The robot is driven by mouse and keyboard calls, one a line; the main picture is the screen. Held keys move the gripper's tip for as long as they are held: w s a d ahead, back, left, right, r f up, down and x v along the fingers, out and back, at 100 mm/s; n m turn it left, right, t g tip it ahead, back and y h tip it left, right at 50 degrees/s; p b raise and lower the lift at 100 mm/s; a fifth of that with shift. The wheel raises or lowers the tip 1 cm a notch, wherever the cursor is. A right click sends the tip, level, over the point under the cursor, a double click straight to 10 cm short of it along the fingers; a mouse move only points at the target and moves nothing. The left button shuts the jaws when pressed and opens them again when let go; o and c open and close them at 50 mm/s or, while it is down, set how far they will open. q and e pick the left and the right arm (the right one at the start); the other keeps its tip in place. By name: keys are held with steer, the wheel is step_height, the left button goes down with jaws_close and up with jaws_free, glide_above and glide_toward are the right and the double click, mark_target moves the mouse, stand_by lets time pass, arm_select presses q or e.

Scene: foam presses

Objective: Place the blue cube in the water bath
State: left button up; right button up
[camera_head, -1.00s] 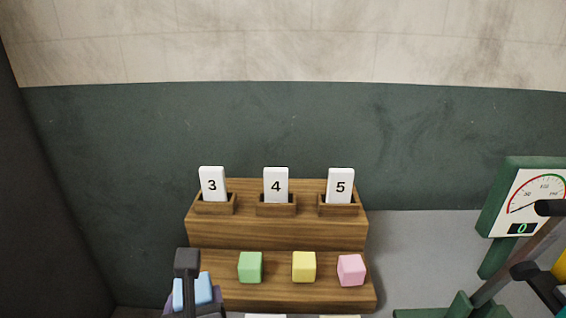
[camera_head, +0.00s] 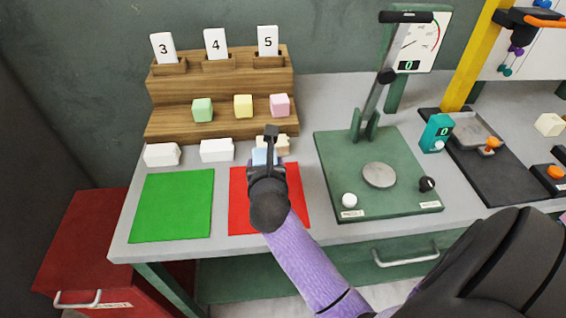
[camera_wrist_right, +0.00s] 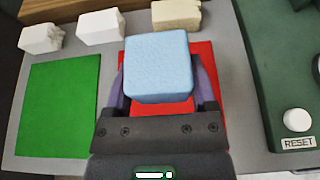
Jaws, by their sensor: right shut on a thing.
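The blue cube (camera_head: 262,157) is held by my right gripper (camera_head: 268,150) above the red mat (camera_head: 237,200). In the right wrist view the blue cube (camera_wrist_right: 157,65) sits between the two purple fingers of my right gripper (camera_wrist_right: 160,85), which is shut on it. The red mat (camera_wrist_right: 208,62) shows beneath and behind the cube. No water bath can be clearly made out; a metal tray (camera_head: 468,130) beside a teal box (camera_head: 436,133) stands at the right of the bench. My left gripper is not in view.
Green, yellow and pink cubes stand on a wooden stepped rack (camera_head: 165,122) at the back, with cards 3, 4 and 5. Pale blocks lie before it. A green mat (camera_head: 172,205) lies left. A green press with a lever and gauge (camera_head: 375,200) stands right of the red mat.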

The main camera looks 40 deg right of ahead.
step_height(320, 180, down, 9)
steer(key=b, duration=0.4)
steer(key=shift+w, duration=0.15)
steer(key=shift+r, duration=0.2)
steer(key=shift+f, duration=0.15)
steer(key=o, duration=1.1)
